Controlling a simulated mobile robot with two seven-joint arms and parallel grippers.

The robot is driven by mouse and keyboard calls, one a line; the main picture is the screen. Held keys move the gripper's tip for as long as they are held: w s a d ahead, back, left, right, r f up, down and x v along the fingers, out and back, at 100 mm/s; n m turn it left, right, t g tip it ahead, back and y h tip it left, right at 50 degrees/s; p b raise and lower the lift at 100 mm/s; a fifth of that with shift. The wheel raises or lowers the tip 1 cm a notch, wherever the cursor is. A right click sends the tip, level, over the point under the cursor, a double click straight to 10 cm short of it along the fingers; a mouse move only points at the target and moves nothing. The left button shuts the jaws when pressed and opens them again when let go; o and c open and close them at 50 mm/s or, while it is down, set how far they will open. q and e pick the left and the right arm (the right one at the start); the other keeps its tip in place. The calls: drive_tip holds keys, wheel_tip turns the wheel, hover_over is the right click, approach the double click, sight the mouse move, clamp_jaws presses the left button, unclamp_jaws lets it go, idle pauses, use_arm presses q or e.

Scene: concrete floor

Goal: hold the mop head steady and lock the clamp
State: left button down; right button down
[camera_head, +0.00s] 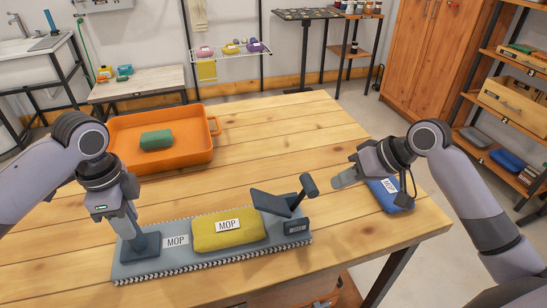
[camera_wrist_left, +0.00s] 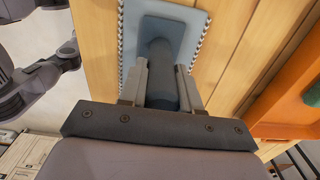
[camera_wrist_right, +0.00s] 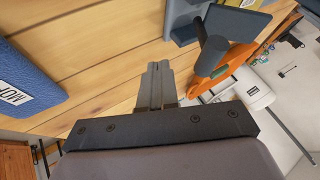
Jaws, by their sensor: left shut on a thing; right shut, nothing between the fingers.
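The flat grey-blue mop head (camera_head: 175,258) with fringed edges lies along the table's front; it shows in the left wrist view (camera_wrist_left: 195,22). A yellow MOP pad (camera_head: 245,234) lies on it. The clamp (camera_head: 297,227) is at its right end, with a tilted dark plate (camera_head: 270,203) and a raised knobbed lever (camera_head: 308,186). The lever also shows in the right wrist view (camera_wrist_right: 212,56). My left gripper (camera_head: 127,230) is shut on the upright post (camera_wrist_left: 160,50) at the mop head's left end. My right gripper (camera_head: 338,181) is shut and empty, right of the lever and apart from it.
A blue MOP pad (camera_head: 387,194) lies on the table beneath and beside my right gripper. An orange tray (camera_head: 190,160) with a green block (camera_head: 156,139) stands at the back left. The wooden table (camera_head: 290,130) is clear at its back middle.

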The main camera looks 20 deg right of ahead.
drive_tip(key=a, duration=0.1)
drive_tip(key=a+r, duration=0.1)
drive_tip(key=a, duration=0.1)
drive_tip(key=shift+a, duration=0.3)
drive_tip(key=shift+a+r, duration=0.1)
drive_tip(key=shift+r, duration=0.05)
drive_tip(key=shift+a+r+h, duration=0.15)
drive_tip(key=shift+a+h, duration=0.05)
drive_tip(key=shift+h, duration=0.1)
